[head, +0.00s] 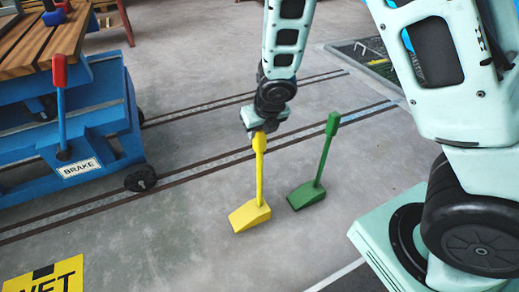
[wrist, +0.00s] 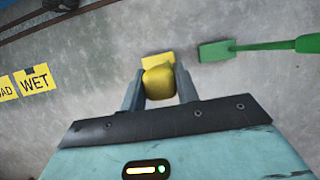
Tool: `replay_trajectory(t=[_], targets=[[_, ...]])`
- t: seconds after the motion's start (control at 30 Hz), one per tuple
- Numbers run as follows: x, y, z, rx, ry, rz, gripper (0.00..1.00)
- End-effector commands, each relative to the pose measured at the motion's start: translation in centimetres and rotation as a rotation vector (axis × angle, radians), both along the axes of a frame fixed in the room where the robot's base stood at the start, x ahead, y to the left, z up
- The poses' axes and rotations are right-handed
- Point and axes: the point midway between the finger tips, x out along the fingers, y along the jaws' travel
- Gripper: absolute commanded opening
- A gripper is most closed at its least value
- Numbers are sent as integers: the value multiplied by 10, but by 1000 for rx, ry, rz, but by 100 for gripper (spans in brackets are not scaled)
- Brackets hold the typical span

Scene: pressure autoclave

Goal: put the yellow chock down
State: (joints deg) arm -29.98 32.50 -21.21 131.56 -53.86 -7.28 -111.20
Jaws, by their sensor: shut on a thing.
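The yellow chock (head: 250,215) is a wedge with an upright yellow handle. My gripper (head: 259,130) is shut on the top of that handle. In the wrist view the handle's end sits between the two fingers of my gripper (wrist: 159,88), with part of the yellow wedge (wrist: 157,60) beyond it. In the head view the wedge is at or very near the floor; I cannot tell whether it touches. The handle is nearly upright.
A green chock (head: 308,194) with a raised handle stands close on the right. A blue cart (head: 80,125) with a brake lever is at the left. Rails (head: 185,193) cross the floor. A yellow WET sign (head: 45,277) lies front left. Floor left of the chock is clear.

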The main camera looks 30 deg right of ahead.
Motion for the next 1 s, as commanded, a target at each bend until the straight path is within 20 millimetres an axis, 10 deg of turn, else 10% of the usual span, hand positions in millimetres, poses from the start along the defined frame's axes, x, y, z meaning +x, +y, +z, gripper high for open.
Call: replay_trajectory(t=[0.8, 0.83, 1.0], targets=[[1, 0, -44, 2, -4, 0, 0], [0, 0, -44, 1, -1, 0, 36], [0, 0, -44, 1, -1, 0, 52]])
